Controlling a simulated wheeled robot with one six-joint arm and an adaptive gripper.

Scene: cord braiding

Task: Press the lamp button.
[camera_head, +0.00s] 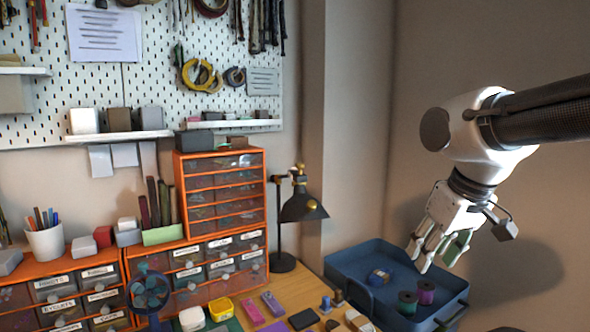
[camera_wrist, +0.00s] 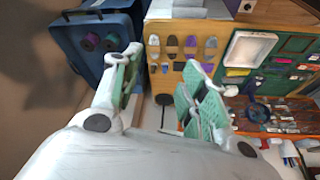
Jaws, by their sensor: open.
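The black desk lamp (camera_head: 304,209) with brass-coloured fittings stands on the desk beside the orange drawer cabinet, its shade hanging to the right of its stem. Its round base (camera_head: 282,263) rests on the wood. I cannot make out the button on it. In the wrist view a dark round disc (camera_wrist: 163,99) with a thin stem shows between the fingers; it looks like the lamp base. My gripper (camera_head: 436,252) is open and empty, high above the blue tray, right of the lamp and apart from it. Its green-padded fingers (camera_wrist: 165,60) spread wide in the wrist view.
A blue tray (camera_head: 347,264) with several thread spools lies below my gripper. Orange drawers (camera_head: 220,152) stand left of the lamp. The air between gripper and lamp looks clear.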

